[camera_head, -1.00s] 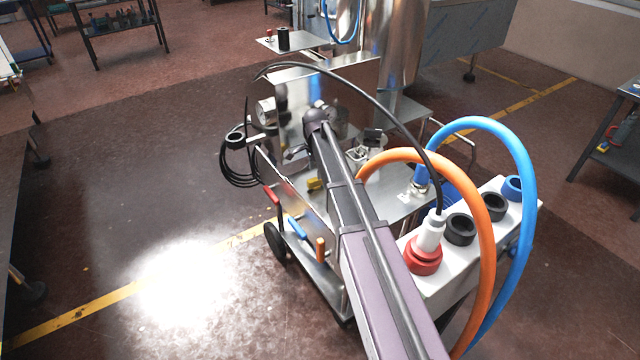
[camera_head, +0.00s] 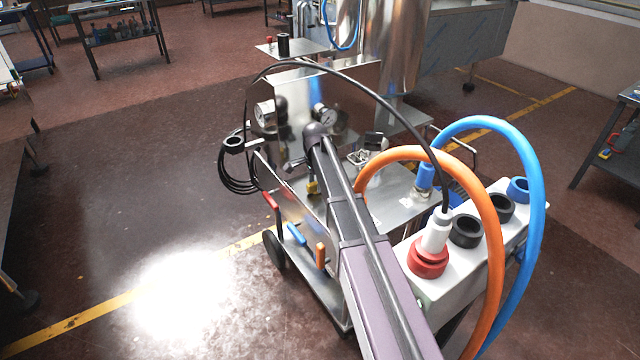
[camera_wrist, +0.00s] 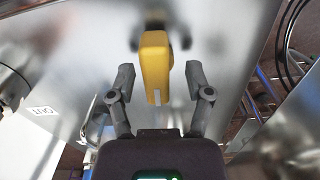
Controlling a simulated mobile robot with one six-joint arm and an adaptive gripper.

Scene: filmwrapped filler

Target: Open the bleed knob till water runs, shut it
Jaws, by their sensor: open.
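A yellow knob or handle (camera_wrist: 154,65), which looks like the bleed knob, stands out from a bare metal surface in the wrist view. My gripper (camera_wrist: 159,78) is open, with one finger on each side of the yellow piece and visible gaps on both sides. The fingers do not appear to touch it. In the head view a small yellow piece (camera_head: 313,187) shows at the steel cart, just below the end of my arm; my arm hides much around it. No running water is visible.
The steel cart (camera_head: 380,235) carries a panel with a round gauge (camera_head: 324,117). A blue hose (camera_head: 530,170), an orange hose (camera_head: 487,200) and a black cable (camera_head: 400,125) arch beside my arm. Red (camera_head: 271,200), blue (camera_head: 296,234) and orange (camera_head: 320,255) handles line its left side. Floor at left is clear.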

